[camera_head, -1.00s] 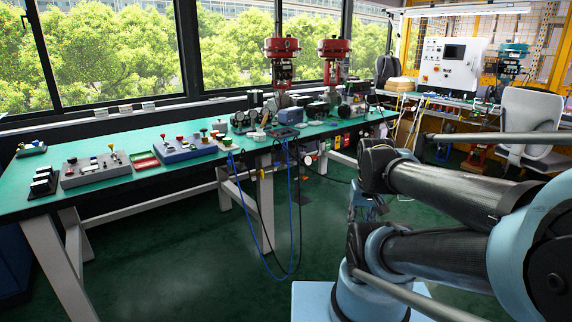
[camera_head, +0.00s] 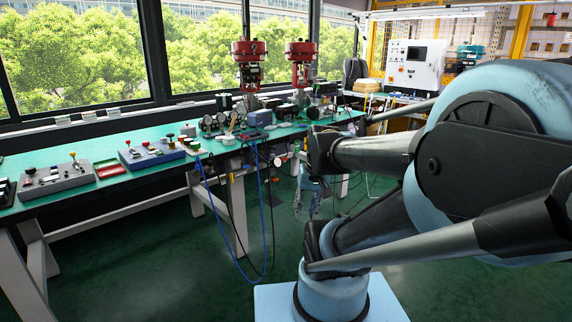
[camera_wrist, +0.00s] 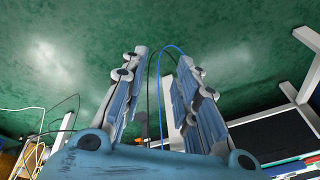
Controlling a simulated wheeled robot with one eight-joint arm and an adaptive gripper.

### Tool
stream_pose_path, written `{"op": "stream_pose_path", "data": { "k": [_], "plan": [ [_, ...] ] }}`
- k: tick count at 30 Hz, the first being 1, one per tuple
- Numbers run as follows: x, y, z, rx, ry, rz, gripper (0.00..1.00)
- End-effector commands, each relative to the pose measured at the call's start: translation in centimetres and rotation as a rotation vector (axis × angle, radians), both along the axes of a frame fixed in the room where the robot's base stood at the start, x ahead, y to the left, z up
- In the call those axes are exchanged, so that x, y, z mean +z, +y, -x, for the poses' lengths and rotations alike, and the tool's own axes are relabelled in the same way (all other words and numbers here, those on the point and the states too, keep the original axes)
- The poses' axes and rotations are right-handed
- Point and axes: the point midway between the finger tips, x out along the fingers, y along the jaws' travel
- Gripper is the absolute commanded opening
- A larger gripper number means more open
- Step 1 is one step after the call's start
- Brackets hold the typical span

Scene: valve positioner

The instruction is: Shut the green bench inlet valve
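My gripper (camera_head: 309,196) hangs at the end of my arm in front of the bench, over the floor. In the wrist view its two fingers stand apart with nothing between the tips (camera_wrist: 160,62), so it is open and empty. A blue cable (camera_wrist: 180,52) and a black cable show in the background beyond the fingers. The green-topped bench (camera_head: 95,145) runs along the windows. Small fittings, a gauge (camera_head: 278,161) and a yellow part (camera_head: 239,178) sit along its front edge. I cannot pick out the green inlet valve for certain in either view.
Two red actuators (camera_head: 249,49) stand on the bench. Blue and black cables (camera_head: 222,232) hang down before the bench legs. A grey control box (camera_head: 55,181) and a blue one (camera_head: 150,154) lie at the left. The dark green floor (camera_head: 130,270) before the bench is clear.

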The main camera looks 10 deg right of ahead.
Motion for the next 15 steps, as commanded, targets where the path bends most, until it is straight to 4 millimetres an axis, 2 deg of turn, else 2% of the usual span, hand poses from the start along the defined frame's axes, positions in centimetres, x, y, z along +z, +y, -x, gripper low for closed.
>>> {"op": "stream_pose_path", "data": {
  "k": [1, 6, 15],
  "plan": [
    [0.6, 0.4, -1.4, -0.011, -0.007, -0.028, 0.28],
    [2.0, 1.7, -5.6, -0.043, -0.034, -0.127, 0.28],
    [3.9, 3.3, -13.7, -0.104, -0.086, -0.302, 0.28]
  ]
}}
